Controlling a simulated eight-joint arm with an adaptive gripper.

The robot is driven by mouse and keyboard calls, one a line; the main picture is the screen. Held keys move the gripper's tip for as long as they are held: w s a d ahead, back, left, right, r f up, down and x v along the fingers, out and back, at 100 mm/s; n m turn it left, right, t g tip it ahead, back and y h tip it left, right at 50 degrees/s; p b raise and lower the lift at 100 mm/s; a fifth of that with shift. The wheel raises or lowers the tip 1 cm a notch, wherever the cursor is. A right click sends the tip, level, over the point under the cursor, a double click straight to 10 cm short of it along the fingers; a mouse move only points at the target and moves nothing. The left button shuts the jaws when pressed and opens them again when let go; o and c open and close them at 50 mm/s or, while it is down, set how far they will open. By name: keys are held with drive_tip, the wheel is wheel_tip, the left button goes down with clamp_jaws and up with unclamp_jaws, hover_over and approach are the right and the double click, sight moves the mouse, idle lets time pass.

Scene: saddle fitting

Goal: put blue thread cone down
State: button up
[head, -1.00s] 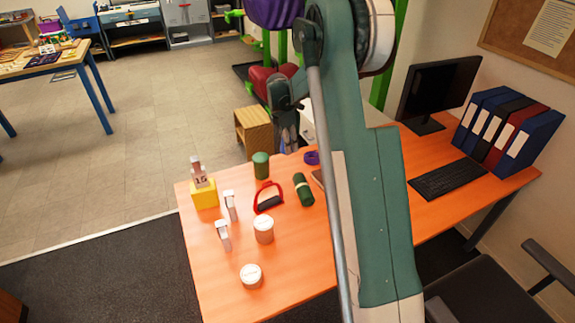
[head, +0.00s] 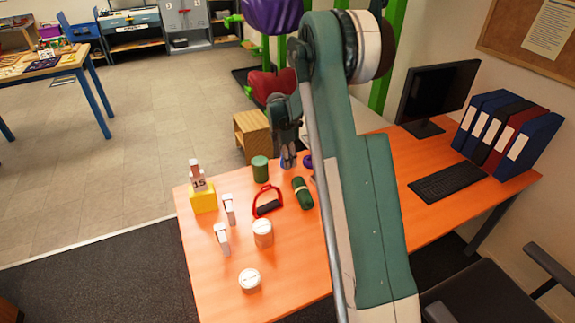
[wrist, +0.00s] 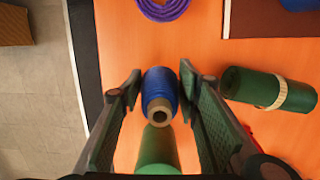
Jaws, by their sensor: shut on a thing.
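The blue thread cone (wrist: 160,86) stands between the two fingers of my gripper (wrist: 160,80) in the wrist view, its grey-brown tip towards the camera. The fingers are shut on its sides. In the head view my gripper (head: 288,157) is over the far edge of the orange table (head: 205,262), right of a green cylinder (head: 260,169). The cone is mostly hidden there by the fingers. I cannot tell whether its base touches the table.
The green cylinder shows close below the cone in the wrist view (wrist: 157,150). A strapped green roll (wrist: 268,90) lies to the right and a purple coil (wrist: 163,8) beyond. A red stirrup (head: 267,202), white-lidded jars and a yellow block (head: 203,201) stand nearer in the head view.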

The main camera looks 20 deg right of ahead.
drive_tip(key=shift+f, duration=1.3)
drive_tip(key=shift+f+b, duration=0.1)
drive_tip(key=shift+b, duration=0.2)
drive_tip(key=o, duration=0.9)
drive_tip(key=shift+o, duration=0.3)
drive_tip(key=r, duration=0.4)
drive_tip(key=a+r+p, duration=0.1)
drive_tip(key=r, duration=0.3)
drive_tip(key=r+p, duration=0.1)
drive_tip(key=r, duration=0.3)
drive_tip(key=shift+a+r, duration=0.1)
drive_tip(key=shift+a, duration=0.3)
